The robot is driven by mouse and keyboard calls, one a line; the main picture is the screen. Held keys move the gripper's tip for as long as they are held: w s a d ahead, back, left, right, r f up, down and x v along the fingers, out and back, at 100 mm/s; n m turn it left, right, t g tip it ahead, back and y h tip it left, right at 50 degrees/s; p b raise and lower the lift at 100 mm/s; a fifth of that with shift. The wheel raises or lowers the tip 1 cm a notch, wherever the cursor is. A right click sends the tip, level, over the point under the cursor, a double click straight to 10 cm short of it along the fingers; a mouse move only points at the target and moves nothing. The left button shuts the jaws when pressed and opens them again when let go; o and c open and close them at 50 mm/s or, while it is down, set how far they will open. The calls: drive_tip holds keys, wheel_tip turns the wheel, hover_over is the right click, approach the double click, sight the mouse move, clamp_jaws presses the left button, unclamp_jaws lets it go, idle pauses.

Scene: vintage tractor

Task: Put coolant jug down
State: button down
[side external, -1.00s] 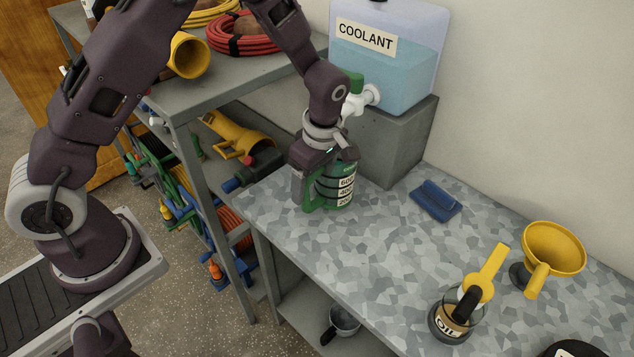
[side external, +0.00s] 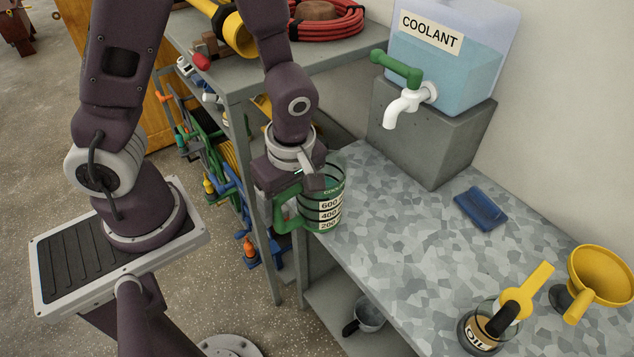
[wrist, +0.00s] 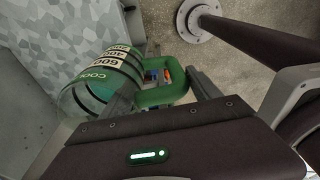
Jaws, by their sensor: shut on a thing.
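The coolant jug (side external: 329,206) is a clear green jug with white level labels and a green handle. It is upright at the left edge of the speckled worktop (side external: 400,250); I cannot tell whether its base touches the top. My gripper (side external: 283,205) is shut on the jug's green handle, on the jug's left side. In the wrist view, the jug (wrist: 92,88) lies left of the fingers, and the handle (wrist: 165,94) is between the two fingertips (wrist: 163,97). The inside of the jug is mostly hidden.
A coolant tank (side external: 450,55) with a white tap (side external: 410,103) stands on a grey block (side external: 430,135) at the back. A blue cloth (side external: 481,208), an oil jug (side external: 487,328) and a yellow funnel (side external: 598,275) are on the right. The worktop's middle is clear.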

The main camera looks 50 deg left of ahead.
drive_tip(key=shift+s, duration=0.55)
drive_tip(key=w+d+r+m+t, duration=0.1)
drive_tip(key=w+d+r+m, duration=0.2)
drive_tip(key=w+d, duration=0.4)
drive_tip(key=w+d+r+m, duration=0.25)
drive_tip(key=w+d, duration=0.35)
drive_tip(key=d, duration=0.3)
wheel_tip(320, 180, down, 9)
drive_tip(key=shift+r, duration=0.15)
drive_tip(key=shift+s, duration=0.1)
drive_tip(key=shift+c, duration=0.7)
unclamp_jaws()
